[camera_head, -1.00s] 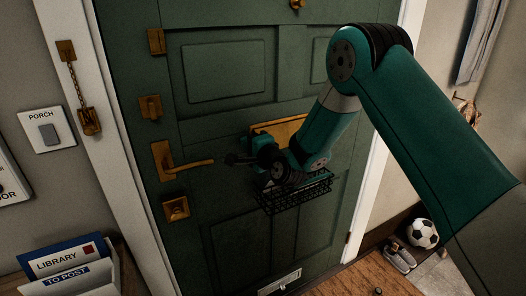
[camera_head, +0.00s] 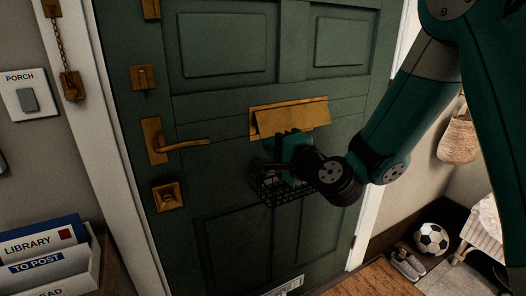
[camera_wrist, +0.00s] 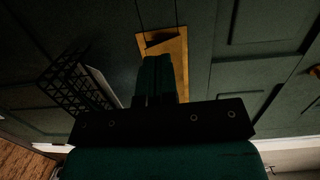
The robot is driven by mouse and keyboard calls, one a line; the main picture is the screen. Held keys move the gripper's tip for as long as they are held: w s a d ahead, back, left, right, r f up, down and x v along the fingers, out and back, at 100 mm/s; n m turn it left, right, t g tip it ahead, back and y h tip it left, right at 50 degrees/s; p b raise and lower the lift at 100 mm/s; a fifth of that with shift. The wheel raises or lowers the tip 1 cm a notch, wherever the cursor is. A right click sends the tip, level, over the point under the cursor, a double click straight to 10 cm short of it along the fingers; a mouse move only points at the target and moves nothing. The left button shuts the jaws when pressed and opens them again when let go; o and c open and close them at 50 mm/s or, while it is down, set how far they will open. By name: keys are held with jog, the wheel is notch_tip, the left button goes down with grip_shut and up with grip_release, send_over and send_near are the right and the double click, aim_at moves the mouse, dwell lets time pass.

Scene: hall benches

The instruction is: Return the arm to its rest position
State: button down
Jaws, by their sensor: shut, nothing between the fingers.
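My arm reaches in from the right of the head view. My gripper (camera_head: 270,160) is in front of the green door (camera_head: 225,105), just below the brass letter plate (camera_head: 290,118) and above the black wire basket (camera_head: 272,190). In the wrist view my gripper (camera_wrist: 157,62) shows its fingers together, with nothing between them. The brass plate (camera_wrist: 180,48) lies behind the fingertips there, and the basket (camera_wrist: 70,82) is at the left. Whether my fingers touch the door or plate cannot be told.
A brass lever handle (camera_head: 185,145) sticks out left of my gripper. A letter rack (camera_head: 60,275) stands at the lower left. A football (camera_head: 431,239) and shoes (camera_head: 407,262) lie on the floor at the right, near a hanging woven basket (camera_head: 458,135).

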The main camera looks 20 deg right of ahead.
jog(key=s+a+r+n+g+y+p, duration=0.2)
jog(key=s+a+r+n+g, duration=0.15)
jog(key=s+n+g, duration=0.2)
jog(key=s+a+r+n+g+y+p, duration=0.2)
jog(key=s+a+n+g+p, duration=0.15)
jog(key=s+n, duration=0.35)
jog(key=s+d+n+g+h+p, duration=0.1)
jog(key=s+d+n+g+h, duration=0.1)
jog(key=s, duration=0.6)
jog(key=s+d+r+n+g+h+p, duration=0.1)
jog(key=s+d+n+g+h, duration=0.2)
jog(key=s+n+g, duration=0.2)
jog(key=s+n, duration=0.1)
jog(key=s, duration=0.2)
jog(key=shift+s+d+r+g+h, duration=0.2)
jog(key=shift+s+r+g+h, duration=0.1)
jog(key=shift+s+g+h, duration=0.1)
jog(key=shift+w, duration=0.1)
